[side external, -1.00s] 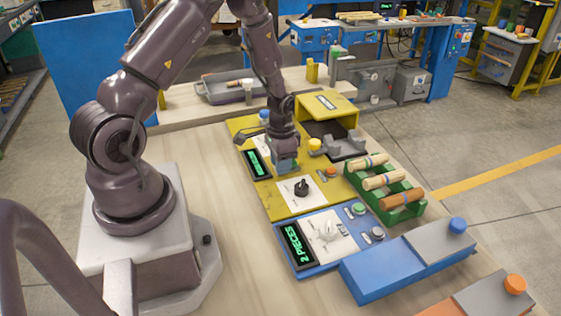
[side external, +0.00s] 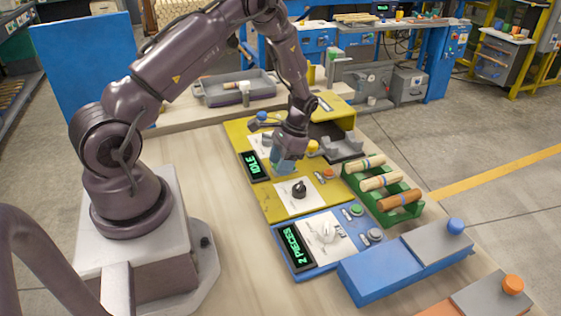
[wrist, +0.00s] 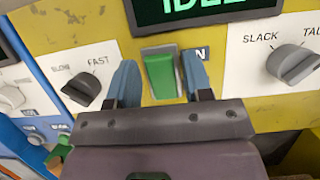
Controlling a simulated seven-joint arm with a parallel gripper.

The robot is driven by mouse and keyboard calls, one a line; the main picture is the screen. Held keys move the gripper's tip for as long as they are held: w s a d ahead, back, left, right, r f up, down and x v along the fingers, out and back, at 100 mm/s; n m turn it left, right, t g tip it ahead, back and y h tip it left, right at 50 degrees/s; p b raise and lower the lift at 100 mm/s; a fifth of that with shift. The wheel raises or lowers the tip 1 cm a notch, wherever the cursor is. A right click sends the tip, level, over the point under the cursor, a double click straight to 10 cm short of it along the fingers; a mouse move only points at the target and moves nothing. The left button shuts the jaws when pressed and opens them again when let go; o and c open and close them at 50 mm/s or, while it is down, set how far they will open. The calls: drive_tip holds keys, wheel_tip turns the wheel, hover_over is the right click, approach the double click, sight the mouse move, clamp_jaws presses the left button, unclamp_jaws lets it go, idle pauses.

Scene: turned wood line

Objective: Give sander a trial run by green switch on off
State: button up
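The green switch (wrist: 160,73) is on the yellow panel, below the dark display (wrist: 205,8) and beside a small label ending in "N", partly covered by a finger. My gripper (wrist: 161,78) is open, its two blue-grey fingers apart with the switch between them in the wrist view. I cannot tell whether they touch it. In the side view my gripper (side external: 284,160) is low over the yellow sander panel (side external: 290,207) and hides the switch. The display in the side view (side external: 255,166) reads IDLE.
The black SLOW/FAST knob (wrist: 82,88) is left of the fingers; the SLACK knob (wrist: 292,63) is right. A green rack (side external: 397,212) with several turned wood pieces and a blue panel (side external: 315,262) reading "2 PIECES" stand close by.

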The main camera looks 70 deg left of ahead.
drive_tip(key=shift+o, duration=0.5)
drive_tip(key=shift+r, duration=0.1)
drive_tip(key=v, duration=1.3)
